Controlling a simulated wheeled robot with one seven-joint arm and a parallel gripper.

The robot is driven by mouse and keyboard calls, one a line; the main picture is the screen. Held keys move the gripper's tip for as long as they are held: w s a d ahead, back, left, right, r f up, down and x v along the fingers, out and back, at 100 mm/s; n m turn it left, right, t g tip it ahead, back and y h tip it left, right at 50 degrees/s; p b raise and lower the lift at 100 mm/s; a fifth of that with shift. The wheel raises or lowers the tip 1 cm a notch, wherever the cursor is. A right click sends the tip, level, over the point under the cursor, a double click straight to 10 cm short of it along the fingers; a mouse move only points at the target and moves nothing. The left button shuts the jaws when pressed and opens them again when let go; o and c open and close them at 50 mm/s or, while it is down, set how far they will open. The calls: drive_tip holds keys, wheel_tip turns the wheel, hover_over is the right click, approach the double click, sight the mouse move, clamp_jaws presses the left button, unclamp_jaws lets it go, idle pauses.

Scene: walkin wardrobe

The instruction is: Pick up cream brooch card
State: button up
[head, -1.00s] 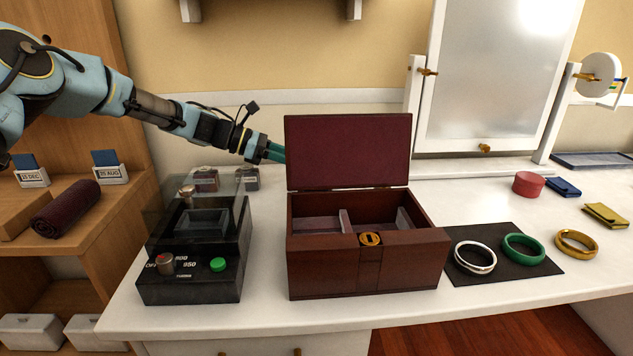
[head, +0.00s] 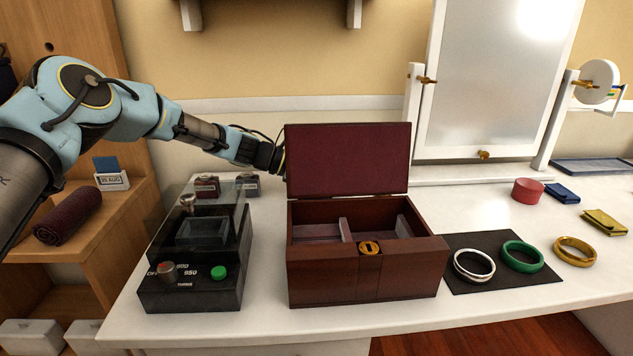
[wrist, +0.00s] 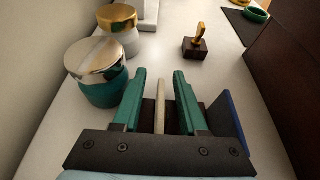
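In the wrist view, the cream brooch card (wrist: 161,106) stands on edge, seen as a thin pale strip. My gripper (wrist: 160,74) has its two green fingers apart, one on each side of the card, with a gap left and right. Dark pieces show beside the card between the fingers; its lower part is hidden by the gripper body. In the head view, the fingers and the card are hidden behind the raised lid of the wooden jewellery box (head: 365,277).
In the wrist view, a blue card (wrist: 234,122) stands right of the fingers. A teal jar (wrist: 97,75) and a white jar (wrist: 118,28) are at the left. A gold-handled stamp (wrist: 196,46) stands ahead. The box lid (head: 347,158) rises beside my arm.

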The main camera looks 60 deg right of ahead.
clamp_jaws()
drive_tip(key=shift+r, duration=0.1)
idle(0.5)
